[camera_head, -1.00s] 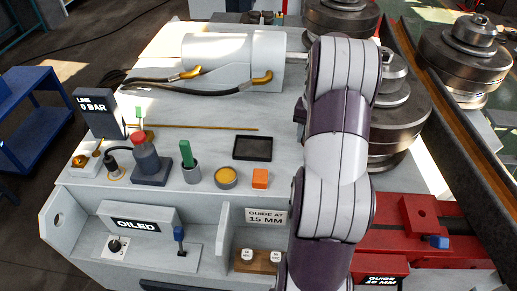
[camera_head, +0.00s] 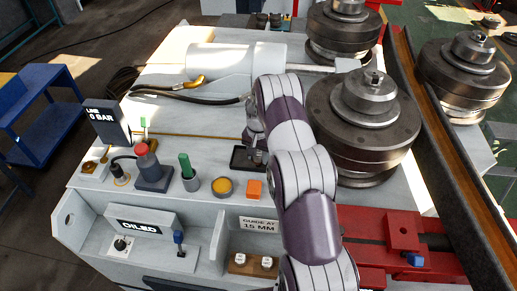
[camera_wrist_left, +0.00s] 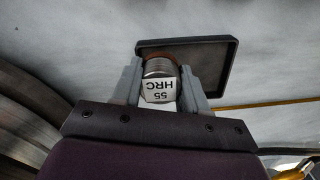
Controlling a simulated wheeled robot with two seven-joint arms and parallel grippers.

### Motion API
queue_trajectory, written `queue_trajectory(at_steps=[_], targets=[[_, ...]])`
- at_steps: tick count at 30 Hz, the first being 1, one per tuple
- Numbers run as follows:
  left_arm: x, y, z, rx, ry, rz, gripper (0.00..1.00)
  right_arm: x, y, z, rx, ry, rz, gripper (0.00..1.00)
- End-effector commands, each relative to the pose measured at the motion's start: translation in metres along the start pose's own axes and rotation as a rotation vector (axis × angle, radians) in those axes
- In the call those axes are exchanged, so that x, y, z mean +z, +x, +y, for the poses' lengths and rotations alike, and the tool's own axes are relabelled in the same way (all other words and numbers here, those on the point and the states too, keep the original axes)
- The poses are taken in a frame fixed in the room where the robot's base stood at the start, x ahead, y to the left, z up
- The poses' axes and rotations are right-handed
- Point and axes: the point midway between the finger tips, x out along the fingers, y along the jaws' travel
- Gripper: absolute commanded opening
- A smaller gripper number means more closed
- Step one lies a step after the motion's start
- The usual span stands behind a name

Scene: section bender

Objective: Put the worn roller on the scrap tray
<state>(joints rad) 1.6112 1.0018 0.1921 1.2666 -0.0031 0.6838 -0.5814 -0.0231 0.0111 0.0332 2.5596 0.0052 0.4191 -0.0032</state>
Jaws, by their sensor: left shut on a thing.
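My left gripper (camera_wrist_left: 168,88) is shut on a small metal roller (camera_wrist_left: 160,68) with a white label reading "55 HRC"; the fingers clasp it from both sides. The scrap tray (camera_wrist_left: 214,62) is a shallow black rectangular tray. In the wrist view the roller overlaps the tray's near left part; I cannot tell whether it touches the tray. In the head view my left gripper (camera_head: 254,146) is over the tray (camera_head: 236,159), pointing down, and hides its right part. The roller is hidden there. My right gripper is not in view.
Large stacked steel rolls (camera_head: 362,120) stand close right of my left arm. A white cylinder (camera_head: 235,60) with hoses lies behind the tray. An orange block (camera_head: 254,188), a yellow-filled cup (camera_head: 222,186) and a green-handled tool (camera_head: 187,166) stand in front. A red slide (camera_head: 400,232) is lower right.

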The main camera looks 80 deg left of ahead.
Motion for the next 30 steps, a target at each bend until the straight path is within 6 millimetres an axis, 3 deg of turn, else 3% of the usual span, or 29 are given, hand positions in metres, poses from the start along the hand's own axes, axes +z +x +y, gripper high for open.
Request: queue_trajectory(at_steps=[1,11,12,14,24,26,30], targets=[[0.0,0.0,0.0,-0.001,0.0,0.001,0.0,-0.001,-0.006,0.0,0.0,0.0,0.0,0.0],[-0.001,0.008,0.0,-0.002,0.0,0.002,0.0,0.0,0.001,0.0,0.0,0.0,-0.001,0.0],[0.0,0.008,0.0,-0.001,0.0,0.001,0.49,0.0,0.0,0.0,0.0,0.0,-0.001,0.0],[0.0,0.007,0.0,-0.001,0.0,0.001,0.69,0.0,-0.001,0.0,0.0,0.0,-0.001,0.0],[0.0,0.002,0.0,-0.001,0.0,0.001,0.69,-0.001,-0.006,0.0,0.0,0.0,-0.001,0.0],[-0.001,0.001,0.0,-0.002,0.0,0.003,0.69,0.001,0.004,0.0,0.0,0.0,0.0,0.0],[-0.002,-0.022,-0.001,-0.004,0.0,0.006,0.69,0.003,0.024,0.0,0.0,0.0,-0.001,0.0]])
